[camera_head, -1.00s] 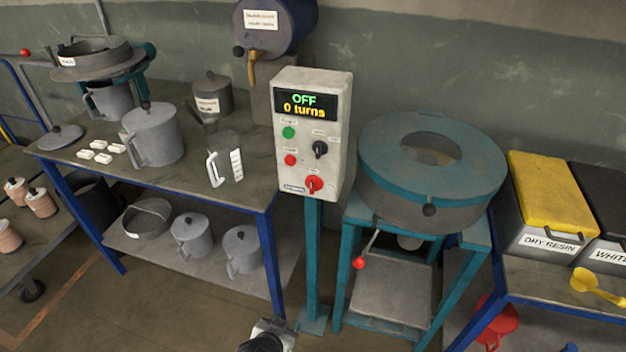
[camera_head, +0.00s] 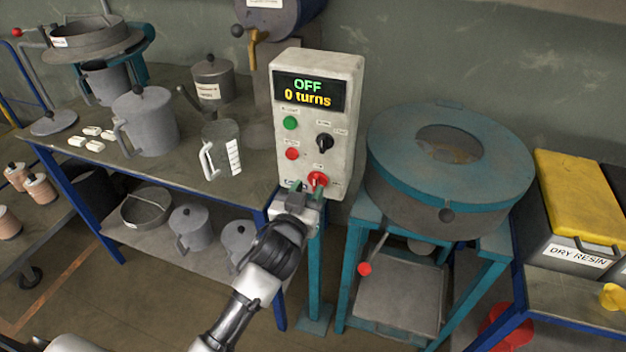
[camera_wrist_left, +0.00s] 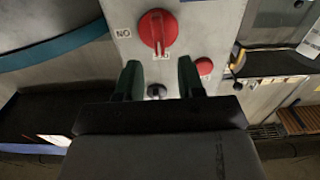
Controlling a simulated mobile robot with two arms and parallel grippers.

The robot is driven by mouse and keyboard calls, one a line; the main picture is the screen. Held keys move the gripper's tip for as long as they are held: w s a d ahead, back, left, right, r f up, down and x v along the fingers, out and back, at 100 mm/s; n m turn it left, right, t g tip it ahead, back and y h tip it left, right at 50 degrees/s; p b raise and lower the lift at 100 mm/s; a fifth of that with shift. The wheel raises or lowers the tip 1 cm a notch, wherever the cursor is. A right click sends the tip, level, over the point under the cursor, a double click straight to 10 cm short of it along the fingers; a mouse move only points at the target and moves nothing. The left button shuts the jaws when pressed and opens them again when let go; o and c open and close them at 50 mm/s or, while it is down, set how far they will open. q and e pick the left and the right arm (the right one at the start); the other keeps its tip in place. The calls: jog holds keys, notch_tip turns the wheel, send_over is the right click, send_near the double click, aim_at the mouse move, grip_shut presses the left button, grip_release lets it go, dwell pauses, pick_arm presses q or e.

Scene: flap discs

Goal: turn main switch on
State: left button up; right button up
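The grey control box (camera_head: 350,110) stands on a teal post, and its display reads "OFF" and "0 turns". The main switch is a red rotary knob (camera_head: 317,179) low on the box's front. My left gripper (camera_head: 309,189) is at the lower front of the box, its fingertips close to the knob and partly overlapping it. In the left wrist view the two dark fingers (camera_wrist_left: 160,80) are apart with nothing between them. The red knob (camera_wrist_left: 157,30) lies just beyond them, and I see no clear contact. My right gripper is not in view.
The box also has a green button (camera_head: 290,123), a red button (camera_head: 292,154) and a black knob (camera_head: 324,142). A table (camera_head: 260,205) with a measuring jug (camera_head: 221,150) stands left. A round teal-topped machine (camera_head: 400,170) stands close on the right.

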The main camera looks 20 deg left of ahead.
aim_at(314, 180)
pick_arm(q)
jog(key=shift+w+d, duration=0.1)
jog(key=shift+w, duration=1.65)
grip_shut()
